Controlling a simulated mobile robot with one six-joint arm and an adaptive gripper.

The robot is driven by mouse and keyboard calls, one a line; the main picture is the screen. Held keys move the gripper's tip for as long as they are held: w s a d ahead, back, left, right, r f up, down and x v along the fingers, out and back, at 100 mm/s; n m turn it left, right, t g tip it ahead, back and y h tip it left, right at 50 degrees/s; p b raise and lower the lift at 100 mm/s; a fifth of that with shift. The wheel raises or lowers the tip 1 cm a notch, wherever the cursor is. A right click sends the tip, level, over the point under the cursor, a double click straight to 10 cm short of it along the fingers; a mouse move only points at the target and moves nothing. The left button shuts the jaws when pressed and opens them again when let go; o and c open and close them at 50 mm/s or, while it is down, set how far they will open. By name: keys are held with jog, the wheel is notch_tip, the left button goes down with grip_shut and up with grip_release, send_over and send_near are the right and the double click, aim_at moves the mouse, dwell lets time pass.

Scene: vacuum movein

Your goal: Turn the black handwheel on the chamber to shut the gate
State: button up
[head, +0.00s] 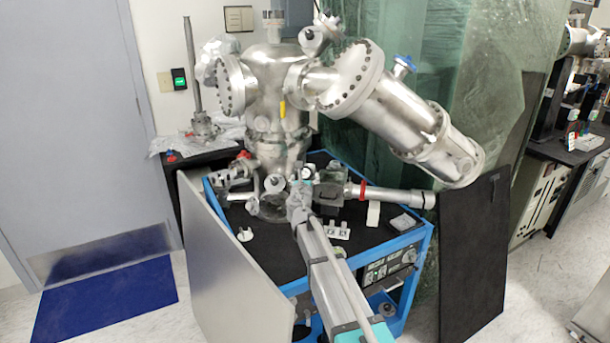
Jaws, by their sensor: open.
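The steel vacuum chamber (272,85) stands upright on a black-topped blue cart. My arm reaches up from the bottom of the head view to the fittings low on the chamber. My gripper (262,205) is small and partly lost among these fittings; it looks open, with nothing visibly held. A small round dark fitting with a pale centre (274,183) sits just above it on the chamber's lower front. I cannot tell whether this is the black handwheel, nor whether my gripper touches it. The gate inside the chamber is hidden.
A large steel cylinder (395,112) slants down to the right above the cart (408,243). A grey panel (240,275) leans at the left and a black panel (472,255) stands at the right. Small pale parts (338,230) lie on the cart top. Floor is clear around the blue mat (105,298).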

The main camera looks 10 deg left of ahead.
jog(key=shift+w, duration=1.15)
jog(key=c, duration=1)
